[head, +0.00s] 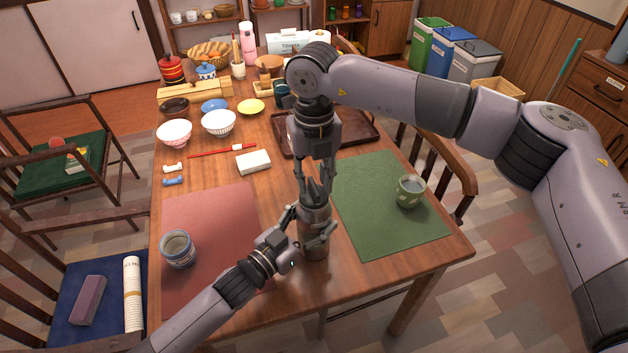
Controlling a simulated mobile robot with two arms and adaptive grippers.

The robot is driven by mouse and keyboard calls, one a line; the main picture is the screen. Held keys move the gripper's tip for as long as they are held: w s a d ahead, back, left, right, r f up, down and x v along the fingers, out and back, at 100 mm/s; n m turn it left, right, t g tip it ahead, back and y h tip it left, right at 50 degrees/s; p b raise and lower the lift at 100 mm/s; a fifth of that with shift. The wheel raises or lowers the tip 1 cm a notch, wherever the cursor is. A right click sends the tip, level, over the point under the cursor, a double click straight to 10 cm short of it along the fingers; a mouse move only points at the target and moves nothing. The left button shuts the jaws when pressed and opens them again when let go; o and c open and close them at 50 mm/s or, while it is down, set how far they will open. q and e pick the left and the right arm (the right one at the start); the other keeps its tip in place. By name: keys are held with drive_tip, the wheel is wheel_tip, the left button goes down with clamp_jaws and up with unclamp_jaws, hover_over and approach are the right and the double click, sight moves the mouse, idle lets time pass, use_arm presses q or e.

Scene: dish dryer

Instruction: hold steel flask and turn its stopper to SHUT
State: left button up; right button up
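The steel flask (314,243) stands upright on the wooden table, between the red mat and the green mat, near the front edge. My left gripper (318,236) comes in from the left and is shut around the flask's body. My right gripper (316,196) points down from above, with its fingers around the top of the flask.
A blue-grey cup (178,250) stands on the red mat (215,215). A green cup (410,191) stands on the green mat (375,225). A white block (253,161), bowls and a dark tray (362,130) lie farther back. Chairs stand around the table.

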sight(314, 185)
wheel_tip(314, 185, up, 11)
idle(0.3)
use_arm(q)
drive_tip(key=shift+f, duration=0.1)
use_arm(e)
drive_tip(key=shift+f, duration=0.1)
use_arm(q)
drive_tip(key=o, duration=1.9)
drive_tip(key=shift+o, duration=0.2)
